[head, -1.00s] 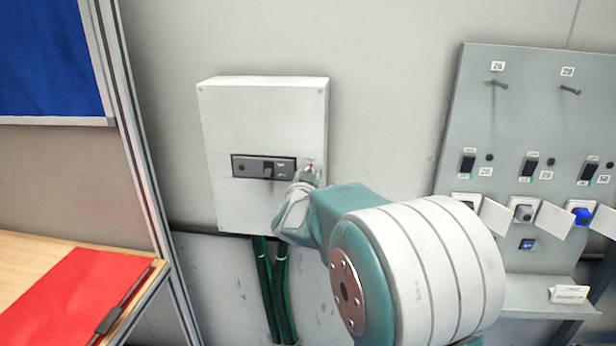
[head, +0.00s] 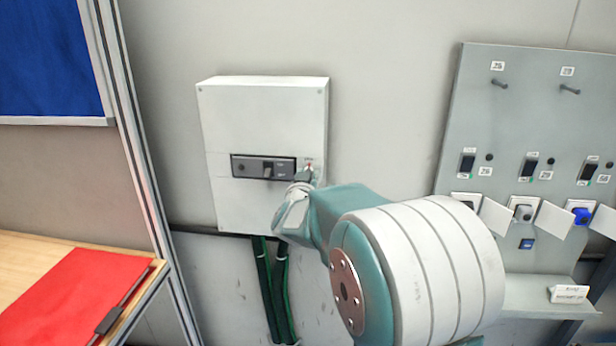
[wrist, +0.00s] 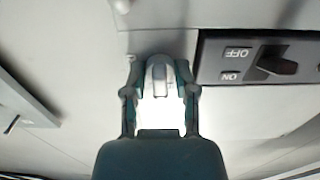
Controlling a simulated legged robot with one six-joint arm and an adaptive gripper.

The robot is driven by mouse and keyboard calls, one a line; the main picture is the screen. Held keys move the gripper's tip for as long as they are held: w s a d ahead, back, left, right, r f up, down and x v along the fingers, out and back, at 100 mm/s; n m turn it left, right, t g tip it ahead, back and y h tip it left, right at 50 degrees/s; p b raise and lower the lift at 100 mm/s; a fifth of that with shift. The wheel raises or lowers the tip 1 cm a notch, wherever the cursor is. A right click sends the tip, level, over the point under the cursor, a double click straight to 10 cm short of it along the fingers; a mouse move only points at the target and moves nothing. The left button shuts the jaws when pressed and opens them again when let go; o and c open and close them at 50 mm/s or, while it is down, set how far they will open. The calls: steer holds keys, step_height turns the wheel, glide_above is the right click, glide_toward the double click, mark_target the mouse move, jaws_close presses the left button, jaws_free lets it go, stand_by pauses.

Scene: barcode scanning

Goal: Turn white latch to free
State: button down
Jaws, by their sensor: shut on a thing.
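A pale grey-white box (head: 265,105) is fixed to the wall and carries a black switch panel (head: 263,167). My gripper (head: 305,180) is at the right side of the box's front, beside the panel. In the wrist view, my gripper (wrist: 160,88) has its two fingers on either side of a rounded light-grey piece (wrist: 160,72), which I take as the white latch, and is shut on it. The gripper hides part of this piece, so its turn angle is unclear. The panel also shows in the wrist view (wrist: 262,58), with OFF and ON labels.
A grey board (head: 520,110) with switches, sockets and pegs stands at the right. A wooden table (head: 40,250) with a red folder (head: 75,290) is at the lower left. Dark green cables (head: 272,290) hang below the box. The wall around the box is clear.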

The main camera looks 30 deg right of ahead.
steer(key=c, duration=0.7)
jaws_free()
steer(key=shift+f, duration=0.2)
steer(key=shift+r, duration=0.1)
steer(key=shift+a, duration=0.1)
steer(key=v, duration=1.2)
steer(key=shift+w, duration=0.1)
